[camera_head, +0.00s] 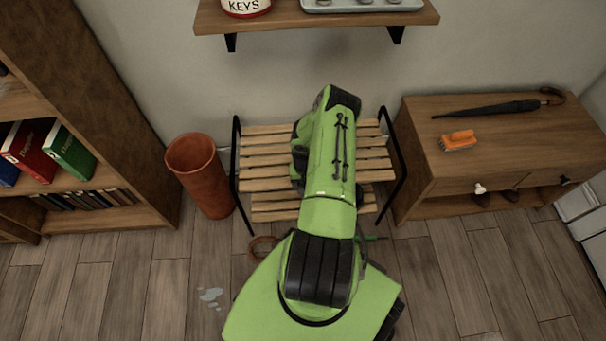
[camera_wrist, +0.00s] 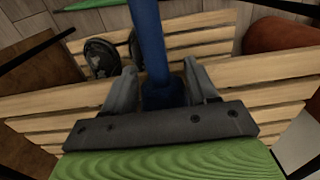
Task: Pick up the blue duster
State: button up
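The blue duster (camera_wrist: 150,45) shows in the wrist view as a long blue shaft running from the top edge down to between my fingers. It lies over a slatted wooden bench (camera_wrist: 60,108). My gripper (camera_wrist: 160,70) is open, with one grey finger on each side of the blue shaft. A gap shows between the shaft and the fingertips. The duster's far end is out of view. In the head view my arm reaches over the bench (camera_head: 262,158) and hides the duster and my gripper.
A terracotta pot (camera_head: 200,175) stands left of the bench. A bookshelf (camera_head: 110,110) is further left. A wooden cabinet (camera_head: 530,145) on the right bears an umbrella (camera_head: 500,107) and an orange brush (camera_head: 458,141). A wall shelf (camera_head: 300,20) hangs above. Dark rounded things (camera_wrist: 103,57) lie beside the duster.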

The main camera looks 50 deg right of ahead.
jog(key=c, duration=0.8)
notch_tip(320, 180, up, 10)
jog(key=p, duration=0.4)
jog(key=shift+c, duration=0.2)
